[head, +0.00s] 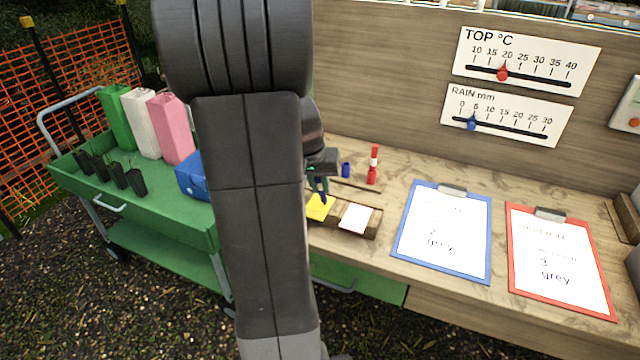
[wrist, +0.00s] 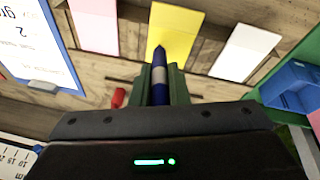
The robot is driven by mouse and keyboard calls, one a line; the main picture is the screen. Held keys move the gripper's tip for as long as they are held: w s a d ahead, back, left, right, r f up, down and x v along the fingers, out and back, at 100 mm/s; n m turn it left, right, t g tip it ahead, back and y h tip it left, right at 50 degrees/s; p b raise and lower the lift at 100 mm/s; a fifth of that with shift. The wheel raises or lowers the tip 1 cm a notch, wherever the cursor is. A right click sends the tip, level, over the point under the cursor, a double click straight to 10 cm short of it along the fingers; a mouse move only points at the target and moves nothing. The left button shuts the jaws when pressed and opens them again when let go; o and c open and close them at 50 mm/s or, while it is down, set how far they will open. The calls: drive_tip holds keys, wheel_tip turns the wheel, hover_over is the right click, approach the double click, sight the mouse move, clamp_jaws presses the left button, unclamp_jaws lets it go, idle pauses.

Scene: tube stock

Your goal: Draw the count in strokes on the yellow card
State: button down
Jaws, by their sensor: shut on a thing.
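The yellow card (head: 320,207) lies on a wooden holder on the bench; in the wrist view the yellow card (wrist: 176,28) is straight ahead of my gripper. I see no clear marks on it. My gripper (head: 320,182) is shut on a dark blue marker with a light band (wrist: 160,88), its dark tip pointing at the card. The tip overlaps the card's near part in the wrist view (wrist: 160,90); I cannot tell whether it touches. My arm hides part of the bench in the head view.
A pale pink card (head: 356,218) and a white card (wrist: 245,52) flank the yellow one. A red-and-white marker (head: 373,165) and a small blue cap (head: 346,170) stand behind. Blue (head: 442,232) and red (head: 560,260) clipboards lie to the right. A green trolley (head: 150,215) stands left.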

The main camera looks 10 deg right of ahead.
sight(318, 181)
drive_tip(key=shift+s+a+b, duration=0.3)
drive_tip(key=shift+s+a, duration=0.05)
drive_tip(key=shift+s, duration=0.15)
idle(0.8)
drive_tip(key=shift+r, duration=0.15)
drive_tip(key=shift+r+p, duration=1.1)
drive_tip(key=shift+r, duration=0.3)
drive_tip(key=shift+w+d+f+b, duration=0.1)
drive_tip(key=shift+w+f+b, duration=0.5)
drive_tip(key=shift+b, duration=0.5)
drive_tip(key=shift+w+d+f+b, duration=0.1)
drive_tip(key=shift+w+f+b, duration=0.2)
drive_tip(key=shift+w+b, duration=0.65)
drive_tip(key=shift+s+f+b, duration=0.15)
drive_tip(key=shift+s+b, duration=0.05)
drive_tip(key=shift+b, duration=0.1)
drive_tip(key=shift+f, duration=0.25)
